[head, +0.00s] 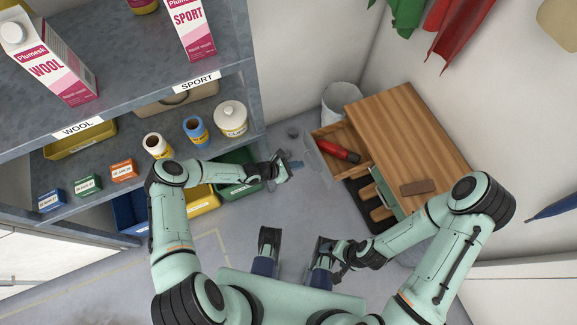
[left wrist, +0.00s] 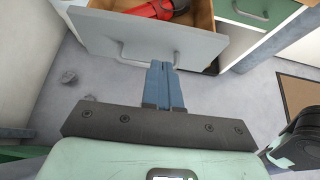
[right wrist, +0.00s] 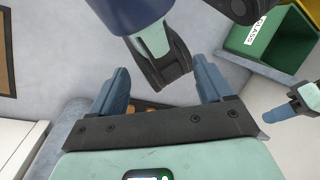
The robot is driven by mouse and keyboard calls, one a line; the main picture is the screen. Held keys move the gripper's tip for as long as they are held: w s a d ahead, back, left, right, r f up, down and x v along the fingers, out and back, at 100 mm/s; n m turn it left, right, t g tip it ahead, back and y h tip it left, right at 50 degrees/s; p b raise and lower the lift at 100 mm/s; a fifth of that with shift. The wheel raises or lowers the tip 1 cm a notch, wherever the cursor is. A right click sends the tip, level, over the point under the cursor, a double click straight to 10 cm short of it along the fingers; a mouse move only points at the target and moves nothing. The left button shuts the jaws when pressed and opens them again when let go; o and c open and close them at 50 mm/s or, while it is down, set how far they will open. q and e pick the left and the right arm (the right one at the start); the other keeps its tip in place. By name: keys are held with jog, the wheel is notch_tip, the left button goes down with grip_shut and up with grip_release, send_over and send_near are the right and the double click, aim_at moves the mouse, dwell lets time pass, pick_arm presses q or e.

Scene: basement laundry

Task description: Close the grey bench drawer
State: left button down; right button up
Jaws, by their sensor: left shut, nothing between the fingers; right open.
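The grey bench drawer (head: 312,162) is pulled out from the wooden-topped bench (head: 415,135), with a red tool (head: 338,149) lying inside. In the left wrist view its grey front (left wrist: 100,35) carries a bar handle (left wrist: 150,53). My left gripper (head: 297,165) is shut and empty, just outside the drawer front. In the left wrist view its blue fingertips (left wrist: 164,66) point at the front near the handle; I cannot tell whether they touch. My right gripper (right wrist: 162,85) is open and empty, low near my own body and away from the drawer.
A green-fronted drawer (head: 385,190) and a dark open space are beside the grey drawer. A white bin (head: 341,101) stands behind. Shelves with cartons and bins (head: 238,170) are at left. Floor between is mostly clear.

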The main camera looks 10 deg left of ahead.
aim_at(319, 159)
pick_arm(q)
jog(key=x, duration=0.1)
jog(key=b+x, duration=0.1)
jog(key=x, duration=0.1)
jog(key=r+x, duration=0.1)
jog(key=x, duration=0.1)
jog(key=shift+w+d+b, duration=0.3)
jog(key=shift+d+b, duration=0.05)
jog(key=shift+d, duration=0.1)
jog(key=shift+w+d, duration=0.3)
jog(key=shift+d, duration=0.05)
pick_arm(e)
jog(key=shift+t, duration=0.6)
jog(key=w+f, duration=0.1)
jog(key=w+d+f, duration=0.1)
jog(key=w, duration=0.1)
jog(key=shift+w+d+f, duration=0.1)
jog(key=shift+d+f, duration=0.05)
jog(key=shift+f, duration=0.25)
pick_arm(q)
jog(key=shift+d+r, duration=0.1)
